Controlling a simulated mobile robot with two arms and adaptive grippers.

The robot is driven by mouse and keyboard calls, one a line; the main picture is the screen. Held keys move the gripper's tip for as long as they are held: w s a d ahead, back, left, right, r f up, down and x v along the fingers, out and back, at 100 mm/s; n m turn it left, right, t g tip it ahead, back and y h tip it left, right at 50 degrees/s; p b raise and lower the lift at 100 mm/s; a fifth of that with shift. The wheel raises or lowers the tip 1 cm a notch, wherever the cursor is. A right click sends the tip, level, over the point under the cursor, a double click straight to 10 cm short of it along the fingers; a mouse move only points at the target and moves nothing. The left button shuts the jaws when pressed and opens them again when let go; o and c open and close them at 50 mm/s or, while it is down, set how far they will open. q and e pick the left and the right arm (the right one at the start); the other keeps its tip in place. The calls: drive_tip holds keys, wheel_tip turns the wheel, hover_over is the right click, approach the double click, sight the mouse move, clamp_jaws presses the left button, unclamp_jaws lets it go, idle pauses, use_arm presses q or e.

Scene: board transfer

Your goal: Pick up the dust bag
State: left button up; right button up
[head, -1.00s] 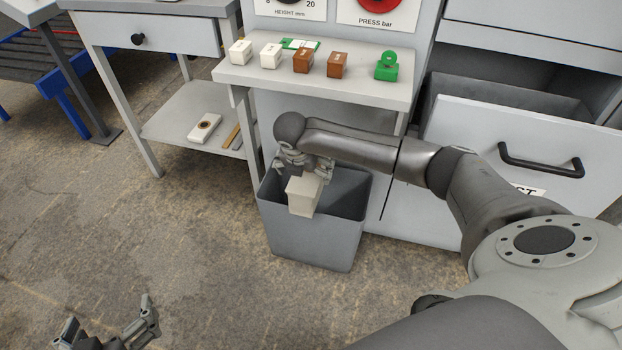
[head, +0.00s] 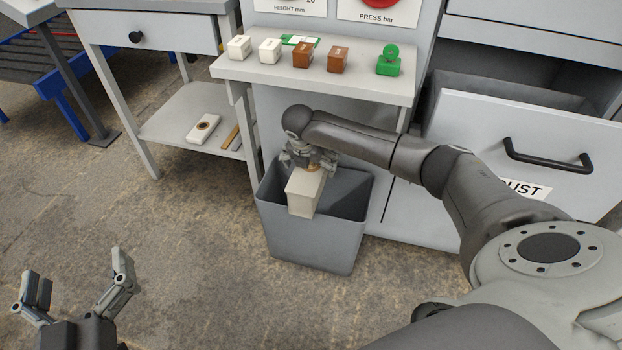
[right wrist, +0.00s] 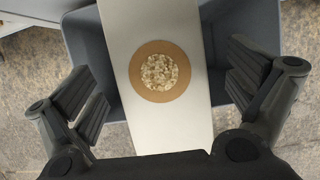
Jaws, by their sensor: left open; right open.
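A pale, box-shaped dust bag (head: 305,190) sits at the mouth of the grey bin (head: 312,240), its near end overlapping the bin's front rim. The right wrist view shows its long pale face (right wrist: 150,40) with a brown ring around an opening full of crumbly dust. My right gripper (head: 310,165) is at the bag's upper part, open. In the right wrist view its fingers (right wrist: 170,95) stand either side of the bag with gaps. What supports the bag is hidden. My left gripper (head: 78,282) is open and empty over the floor at lower left.
A similar white piece with a dark round hole (head: 203,128) lies on the low shelf (head: 160,128). Small white, brown and green blocks stand on the upper shelf (head: 370,82). An open drawer (head: 470,130) labelled "UST" in part is at right.

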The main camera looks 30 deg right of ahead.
use_arm(q)
drive_tip(key=shift+r, duration=0.35)
use_arm(e)
drive_tip(key=shift+f, duration=0.15)
drive_tip(key=c, duration=1.9)
drive_tip(key=shift+o, duration=0.2)
use_arm(q)
drive_tip(key=shift+f, duration=0.15)
